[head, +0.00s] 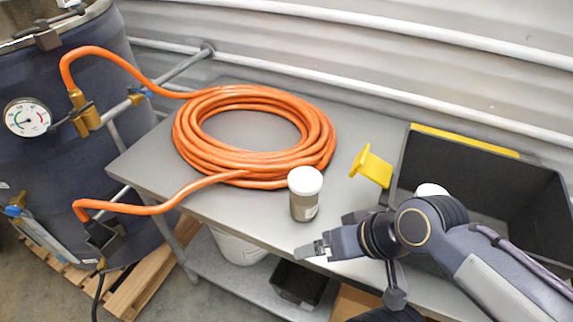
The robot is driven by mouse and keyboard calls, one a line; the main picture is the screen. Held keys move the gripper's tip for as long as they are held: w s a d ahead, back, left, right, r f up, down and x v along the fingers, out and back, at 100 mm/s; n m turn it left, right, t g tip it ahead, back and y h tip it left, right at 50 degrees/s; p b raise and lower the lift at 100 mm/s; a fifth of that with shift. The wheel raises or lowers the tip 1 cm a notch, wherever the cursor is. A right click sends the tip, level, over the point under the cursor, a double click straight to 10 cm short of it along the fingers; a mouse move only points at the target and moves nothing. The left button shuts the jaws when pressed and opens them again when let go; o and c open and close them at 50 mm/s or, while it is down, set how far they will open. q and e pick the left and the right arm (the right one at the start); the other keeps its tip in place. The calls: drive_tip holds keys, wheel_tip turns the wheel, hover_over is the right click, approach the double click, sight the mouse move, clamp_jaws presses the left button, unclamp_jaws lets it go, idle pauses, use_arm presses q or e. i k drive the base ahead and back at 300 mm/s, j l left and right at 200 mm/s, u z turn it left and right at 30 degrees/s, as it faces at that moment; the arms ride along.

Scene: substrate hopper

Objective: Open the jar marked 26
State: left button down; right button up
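A jar (304,206) with a white lid (305,181) and brownish contents stands upright on the grey table, in front of the orange hose coil. The lid is on the jar. Part of a pale label shows on its side, but I cannot read a number. My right gripper (312,248) is just in front of the jar, near the table's front edge, and looks apart from it. Its fingers are seen from an angle that does not show whether they are open. A second white round top (432,189) shows by the black bin, mostly hidden behind my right arm. My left gripper is out of view.
A coiled orange hose (318,125) fills the back of the grey table (150,160) and runs left to a dark drum (70,160) with a gauge (27,117). A black bin (480,165) and a yellow piece (371,166) are at the right.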

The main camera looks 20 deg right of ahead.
sight(303, 210)
drive_tip(key=j, duration=0.4)
drive_tip(key=i+j, duration=0.1)
drive_tip(key=j, duration=0.35)
drive_tip(key=j+z, duration=0.1)
drive_tip(key=z, duration=0.4)
drive_tip(key=j+z, duration=0.15)
drive_tip(key=z, duration=0.3)
drive_tip(key=j+z, duration=0.15)
drive_tip(key=z, duration=0.35)
drive_tip(key=i+l+z, duration=0.2)
drive_tip(key=i, duration=0.2)
